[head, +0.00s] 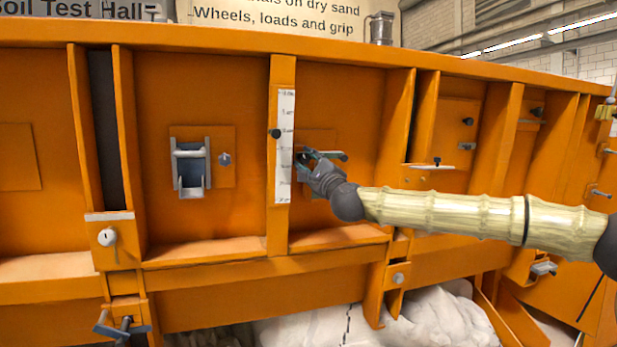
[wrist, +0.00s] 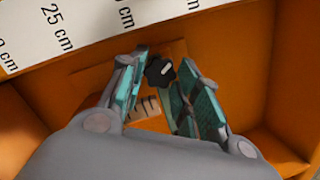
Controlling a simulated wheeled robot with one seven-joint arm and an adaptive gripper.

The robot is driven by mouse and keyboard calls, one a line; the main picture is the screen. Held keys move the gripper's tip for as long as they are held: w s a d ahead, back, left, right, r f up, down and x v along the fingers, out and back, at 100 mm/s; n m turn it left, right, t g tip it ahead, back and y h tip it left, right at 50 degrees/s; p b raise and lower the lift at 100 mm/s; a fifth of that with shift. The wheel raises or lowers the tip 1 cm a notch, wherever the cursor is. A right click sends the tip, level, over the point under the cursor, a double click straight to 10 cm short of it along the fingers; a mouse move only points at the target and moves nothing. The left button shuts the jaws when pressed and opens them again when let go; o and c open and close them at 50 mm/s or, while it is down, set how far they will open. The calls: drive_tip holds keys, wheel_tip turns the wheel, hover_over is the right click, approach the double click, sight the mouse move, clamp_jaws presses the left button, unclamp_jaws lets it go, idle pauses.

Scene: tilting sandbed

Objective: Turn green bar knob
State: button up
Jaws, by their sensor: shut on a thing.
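The green bar knob (head: 332,154) shows in the head view as a short, dark greenish bar with a black end, in the panel just right of the white scale strip. My gripper (head: 305,156) is at its left part and partly hides it. In the wrist view my gripper (wrist: 163,83) has its two teal-padded fingers on either side of a small gap. They are shut on the knob, though the contact itself is hard to make out. A black lobed knob (wrist: 160,70) with a white mark shows between the fingertips.
The white scale strip (head: 285,146) stands close left of my gripper on an orange upright post (head: 281,228). Orange ribs divide the wall into bays. A grey latch (head: 190,167) sits in the bay to the left. A small plate with dark ticks (wrist: 145,108) shows between my fingers.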

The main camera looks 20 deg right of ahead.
drive_tip(key=m+b, duration=0.1)
drive_tip(key=m, duration=0.1)
drive_tip(key=m+h+b, duration=0.1)
drive_tip(key=m+b, duration=0.1)
drive_tip(key=shift+f+t, duration=0.3)
drive_tip(key=shift+f, duration=0.1)
drive_tip(key=shift+r+m+h+b, duration=0.15)
drive_tip(key=shift+m+h+b, duration=0.25)
drive_tip(key=shift+m+b, duration=1)
drive_tip(key=shift+m, duration=0.4)
drive_tip(key=o, duration=0.7)
drive_tip(key=shift+o, duration=0.2)
drive_tip(key=shift+r, duration=0.1)
drive_tip(key=shift+a, duration=0.1)
drive_tip(key=v, duration=1.2)
